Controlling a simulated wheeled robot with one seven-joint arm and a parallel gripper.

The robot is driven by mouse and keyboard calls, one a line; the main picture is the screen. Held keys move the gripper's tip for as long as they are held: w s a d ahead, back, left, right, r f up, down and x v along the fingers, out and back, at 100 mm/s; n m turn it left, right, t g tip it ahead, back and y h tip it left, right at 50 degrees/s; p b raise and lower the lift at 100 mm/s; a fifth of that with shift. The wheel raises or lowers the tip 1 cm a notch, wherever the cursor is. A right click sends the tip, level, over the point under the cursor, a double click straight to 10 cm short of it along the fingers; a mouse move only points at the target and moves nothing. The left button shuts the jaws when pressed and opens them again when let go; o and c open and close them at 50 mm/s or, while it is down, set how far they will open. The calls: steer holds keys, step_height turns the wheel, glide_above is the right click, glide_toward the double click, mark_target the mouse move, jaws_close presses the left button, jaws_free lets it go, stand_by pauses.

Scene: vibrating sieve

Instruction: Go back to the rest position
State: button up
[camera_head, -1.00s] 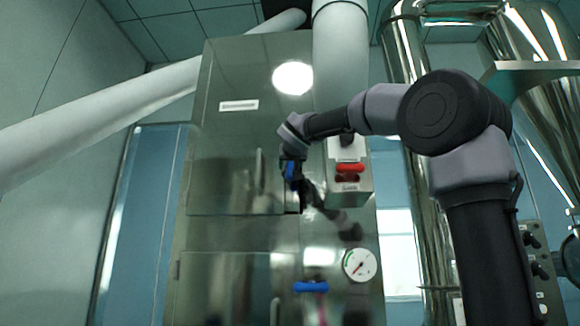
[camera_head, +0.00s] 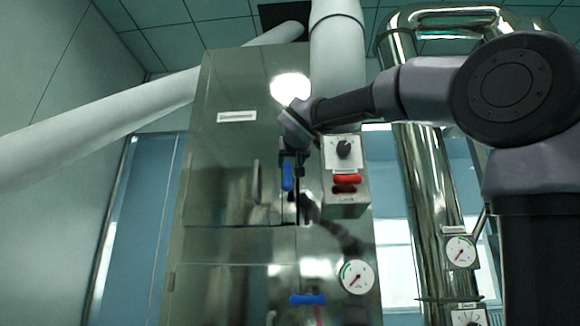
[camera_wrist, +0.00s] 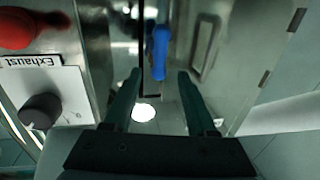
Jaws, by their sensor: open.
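My gripper (camera_head: 298,200) is in front of the tall steel cabinet (camera_head: 225,150), just right of the blue handle (camera_head: 287,177) on its upper door. In the wrist view my gripper (camera_wrist: 157,78) has its two fingers spread apart with nothing between them. The blue handle (camera_wrist: 160,52) shows beyond the fingertips, apart from them. My arm comes in from the right of the head view, bent at the elbow. The upper door looks shut.
A control box with a black knob (camera_head: 343,149) and a red knob (camera_head: 346,180) sits close right of my gripper. A lower blue handle (camera_head: 307,299) and a gauge (camera_head: 356,276) are below. Steel pipes (camera_head: 430,200) stand behind my arm.

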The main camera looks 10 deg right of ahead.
stand_by(0.4)
steer(key=s+d+f+m+g+y, duration=0.1)
steer(key=s+d+f+g, duration=0.25)
steer(key=f, duration=0.75)
steer(key=s+d+f+g, duration=0.2)
steer(key=s+f, duration=0.3)
steer(key=f, duration=0.7)
steer(key=s+d+f+m+g+y, duration=0.1)
steer(key=s+d+f+g, duration=0.25)
steer(key=f, duration=0.75)
steer(key=s+a+f+g+y, duration=0.1)
steer(key=s+a+f+y, duration=0.1)
steer(key=s+f, duration=0.5)
step_height(320, 180, down, 4)
steer(key=shift+r+m+g, duration=0.25)
steer(key=shift+m+g, duration=0.05)
steer(key=shift+g, duration=0.1)
steer(key=shift+d, duration=0.1)
